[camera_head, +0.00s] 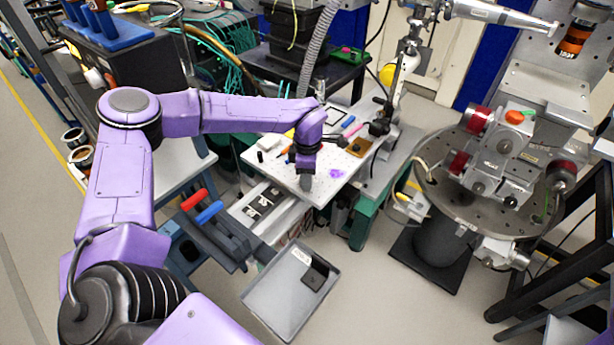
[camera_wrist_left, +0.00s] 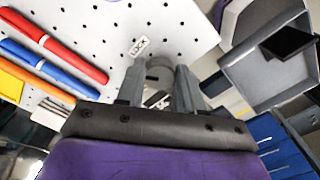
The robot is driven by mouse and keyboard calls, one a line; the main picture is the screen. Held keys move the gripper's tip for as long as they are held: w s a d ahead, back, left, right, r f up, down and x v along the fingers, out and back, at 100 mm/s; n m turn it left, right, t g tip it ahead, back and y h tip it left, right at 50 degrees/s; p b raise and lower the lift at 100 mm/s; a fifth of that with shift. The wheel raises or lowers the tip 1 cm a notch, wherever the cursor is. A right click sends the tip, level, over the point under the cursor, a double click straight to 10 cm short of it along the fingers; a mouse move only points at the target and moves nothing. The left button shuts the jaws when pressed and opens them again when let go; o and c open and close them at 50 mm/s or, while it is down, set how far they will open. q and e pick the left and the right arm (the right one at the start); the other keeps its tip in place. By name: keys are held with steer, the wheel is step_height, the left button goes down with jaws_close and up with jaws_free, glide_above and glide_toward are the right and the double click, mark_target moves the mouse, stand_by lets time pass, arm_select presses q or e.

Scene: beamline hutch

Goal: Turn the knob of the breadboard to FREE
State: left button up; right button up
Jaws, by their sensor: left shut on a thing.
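The breadboard (camera_head: 275,165) is a pale plate with rows of holes, in the middle of the head view. It fills the upper left of the left wrist view (camera_wrist_left: 100,22). My left gripper (camera_head: 305,183) points down at its front edge. In the left wrist view its two fingers (camera_wrist_left: 160,85) are closed on the sides of a grey round knob (camera_wrist_left: 160,68). A LOCK label (camera_wrist_left: 138,47) lies beside the knob. A second small label (camera_wrist_left: 156,99) shows between the fingers, partly hidden and unreadable. The knob's pointing direction is unclear. My right gripper is out of view.
A grey tray (camera_head: 262,297) with a black item is below in front. A round metal stage (camera_head: 450,205) stands at the right. Floor between tray and stage is clear.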

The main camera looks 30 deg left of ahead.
arm_select(q)
steer(key=n+b, duration=0.1)
steer(key=n, duration=0.4)
steer(key=shift+w+a+n, duration=0.1)
steer(key=shift+w+n, duration=0.05)
steer(key=shift+n, duration=0.15)
steer(key=n+b, duration=0.2)
steer(key=n, duration=0.3)
steer(key=shift+n, duration=0.3)
steer(key=shift+a+r, duration=0.1)
steer(key=o, duration=1)
steer(key=shift+o, duration=0.2)
step_height(320, 180, up, 10)
steer(key=b, duration=0.1)
steer(key=shift+r, duration=0.25)
